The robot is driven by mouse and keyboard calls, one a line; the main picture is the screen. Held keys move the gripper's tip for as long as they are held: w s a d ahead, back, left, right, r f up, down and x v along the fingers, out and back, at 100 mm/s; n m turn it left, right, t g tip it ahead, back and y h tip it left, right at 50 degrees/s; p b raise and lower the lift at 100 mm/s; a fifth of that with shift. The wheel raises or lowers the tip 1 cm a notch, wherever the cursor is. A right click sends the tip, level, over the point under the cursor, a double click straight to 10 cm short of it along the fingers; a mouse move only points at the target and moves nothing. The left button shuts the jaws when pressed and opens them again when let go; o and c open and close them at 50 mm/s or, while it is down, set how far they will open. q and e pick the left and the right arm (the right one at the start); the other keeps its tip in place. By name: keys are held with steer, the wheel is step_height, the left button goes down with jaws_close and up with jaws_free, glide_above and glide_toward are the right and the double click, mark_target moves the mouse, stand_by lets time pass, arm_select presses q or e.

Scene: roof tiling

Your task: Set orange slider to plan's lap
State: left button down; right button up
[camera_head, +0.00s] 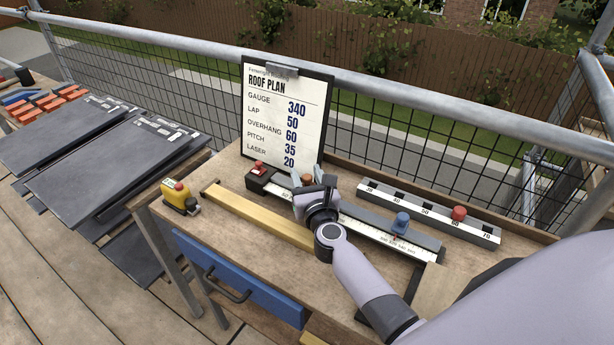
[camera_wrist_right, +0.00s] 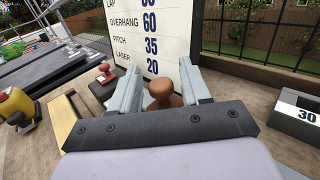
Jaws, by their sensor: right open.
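The orange slider knob (camera_head: 307,179) sits on the long ruler-like gauge (camera_head: 362,224) on the bench. It also shows in the right wrist view (camera_wrist_right: 160,93), where it looks brown-orange and stands between my right fingers. My right gripper (camera_head: 308,174) is open around the knob, with space visible on both sides in the wrist view. The gripper hides the scale near the knob, so its setting cannot be read. The roof plan (camera_head: 286,115) stands upright behind and reads lap 50. My left gripper is not in view.
A blue knob (camera_head: 401,223) sits farther right on the gauge, and a red button (camera_head: 257,167) at its left end. A second numbered rail (camera_head: 425,213) with a red knob (camera_head: 459,213) lies behind. A yellow device (camera_head: 178,197) and a wooden batten (camera_head: 258,217) lie left and in front.

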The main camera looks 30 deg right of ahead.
jaws_close()
steer(key=shift+w+a+b, duration=0.4)
steer(key=shift+w, duration=0.3)
steer(key=shift+w+a+b, duration=0.4)
steer(key=shift+w, duration=0.3)
steer(key=shift+w+a+r, duration=0.1)
steer(key=shift+w+a, duration=0.2)
steer(key=shift+w, duration=0.15)
steer(key=shift+r, duration=0.1)
steer(key=shift+c, duration=0.4)
jaws_free()
steer(key=shift+o, duration=0.4)
steer(key=shift+w+a, duration=0.1)
steer(key=shift+f, duration=0.2)
